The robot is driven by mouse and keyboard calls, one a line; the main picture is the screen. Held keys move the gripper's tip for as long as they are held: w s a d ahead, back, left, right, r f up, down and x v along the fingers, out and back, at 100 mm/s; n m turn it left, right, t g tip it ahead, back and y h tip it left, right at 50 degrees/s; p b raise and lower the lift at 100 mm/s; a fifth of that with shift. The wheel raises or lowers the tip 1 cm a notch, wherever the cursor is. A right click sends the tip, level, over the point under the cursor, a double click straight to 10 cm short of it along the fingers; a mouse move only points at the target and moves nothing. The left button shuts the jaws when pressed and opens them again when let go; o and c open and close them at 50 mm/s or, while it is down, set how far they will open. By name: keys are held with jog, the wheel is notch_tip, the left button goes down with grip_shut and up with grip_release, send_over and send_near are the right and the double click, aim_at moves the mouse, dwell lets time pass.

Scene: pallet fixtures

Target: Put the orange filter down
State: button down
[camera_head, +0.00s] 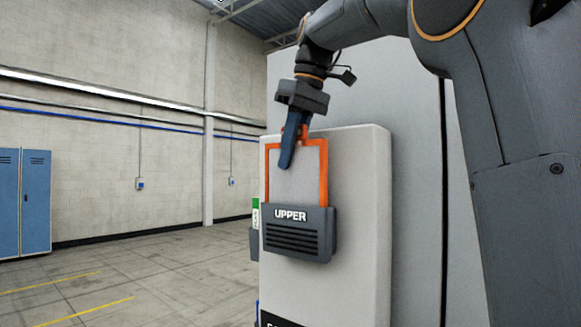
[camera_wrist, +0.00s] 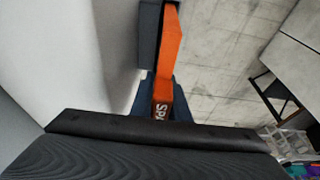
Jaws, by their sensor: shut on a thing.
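The orange filter (camera_head: 323,176) shows as a thin upright orange frame against the light panel in the head view. Its lower end goes into or behind the dark grey holder (camera_head: 290,243) marked UPPER; I cannot tell how deep it sits. My gripper (camera_head: 287,160) points down with blue fingers, shut on the filter's top edge. In the wrist view the filter (camera_wrist: 171,60) is a narrow orange strip with partly hidden white letters, between the dark blue fingers. The dark grey holder (camera_wrist: 148,45) lies along its left side there.
The holder is mounted on a light grey cabinet panel (camera_head: 360,210), close behind my gripper. A green and white item (camera_head: 255,218) shows at the panel's left edge. Blue lockers (camera_head: 24,203) stand far left. The concrete floor between is open.

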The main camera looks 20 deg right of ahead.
aim_at(290, 171)
jog(key=shift+f, duration=1.15)
jog(key=shift+f, duration=0.5)
jog(key=c, duration=1.7)
grip_release()
jog(key=shift+f, duration=0.15)
jog(key=v, duration=1.3)
jog(key=shift+w+r, duration=0.1)
jog(key=shift+r, duration=0.15)
jog(key=shift+a, duration=0.1)
